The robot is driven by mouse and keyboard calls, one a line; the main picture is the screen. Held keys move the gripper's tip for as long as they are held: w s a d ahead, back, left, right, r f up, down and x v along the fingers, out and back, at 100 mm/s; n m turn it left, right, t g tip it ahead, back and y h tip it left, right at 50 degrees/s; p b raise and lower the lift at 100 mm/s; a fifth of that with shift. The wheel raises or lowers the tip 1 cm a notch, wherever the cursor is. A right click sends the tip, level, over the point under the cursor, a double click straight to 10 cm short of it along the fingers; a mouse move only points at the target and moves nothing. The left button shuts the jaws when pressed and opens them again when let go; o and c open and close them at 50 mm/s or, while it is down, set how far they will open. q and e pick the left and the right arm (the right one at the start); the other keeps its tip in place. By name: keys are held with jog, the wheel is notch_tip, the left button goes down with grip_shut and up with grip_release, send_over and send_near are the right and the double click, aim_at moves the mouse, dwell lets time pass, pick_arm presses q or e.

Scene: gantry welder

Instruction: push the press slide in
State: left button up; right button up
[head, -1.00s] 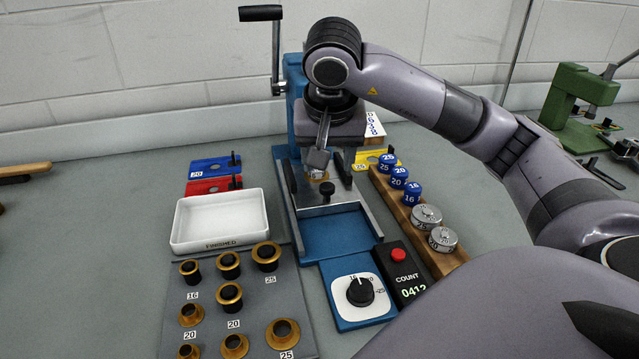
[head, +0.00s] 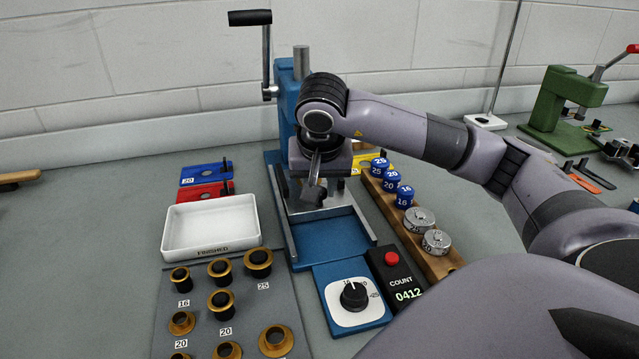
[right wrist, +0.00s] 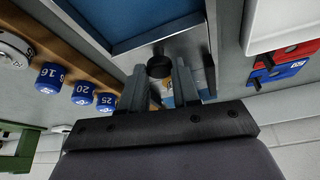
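The press (head: 287,110) is blue with a black crank handle. Its grey metal slide (head: 345,211) lies in the blue track (head: 330,238), with bare blue floor in front of it. In the right wrist view the slide (right wrist: 192,45) shows with its black knob (right wrist: 158,66). My right gripper (head: 313,196) points down over the slide, below the press head. In the right wrist view its two fingers (right wrist: 160,72) stand apart, with the knob at their tips; contact cannot be told. The wrist hides much of the slide in the head view. My left gripper is not in view.
A white finished tray (head: 169,238) and a grey mat (head: 248,308) with several bushings lie left. A green press (head: 550,105) is farther right.

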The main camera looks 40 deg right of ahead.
jog(key=shift+w+d, duration=0.3)
jog(key=shift+w, duration=0.3)
jog(key=shift+w+d, duration=0.35)
jog(key=shift+w, duration=0.3)
jog(key=shift+w+d, duration=0.3)
jog(key=shift+w, duration=0.3)
grip_shut()
jog(key=shift+d+r, duration=0.1)
jog(key=o, duration=1.1)
grip_release()
jog(key=shift+w, duration=0.15)
jog(key=shift+c, duration=0.2)
jog(key=v, duration=0.7)
jog(key=shift+p, duration=0.4)
